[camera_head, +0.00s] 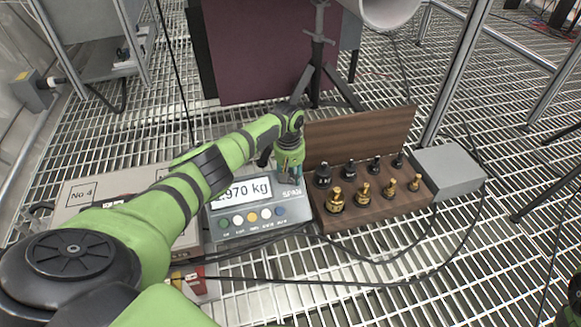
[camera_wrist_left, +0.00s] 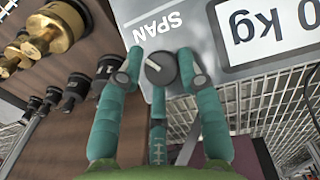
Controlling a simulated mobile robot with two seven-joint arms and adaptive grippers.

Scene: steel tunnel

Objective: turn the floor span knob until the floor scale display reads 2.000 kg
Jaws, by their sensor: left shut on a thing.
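The floor scale (camera_head: 285,212) is a grey console on the grating, with a white display (camera_head: 262,190) and a row of coloured buttons. The display shows .970 kg; its first digit is partly covered by my left arm. In the left wrist view only the end of the display (camera_wrist_left: 262,28) shows, upside down. The span knob (camera_wrist_left: 160,69), dark and round with a pale pointer line, sits beside the SPAN label. My left gripper (camera_head: 290,172) points down at it, its teal fingers shut on the knob from both sides. My right gripper is not in view.
Right of the scale, a wooden weight stand (camera_head: 350,217) holds several brass and black weights close to my left gripper. A grey box (camera_head: 449,172) stands beyond it. A case marked No 4 (camera_head: 80,196) lies at left. Black cables cross the grating in front.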

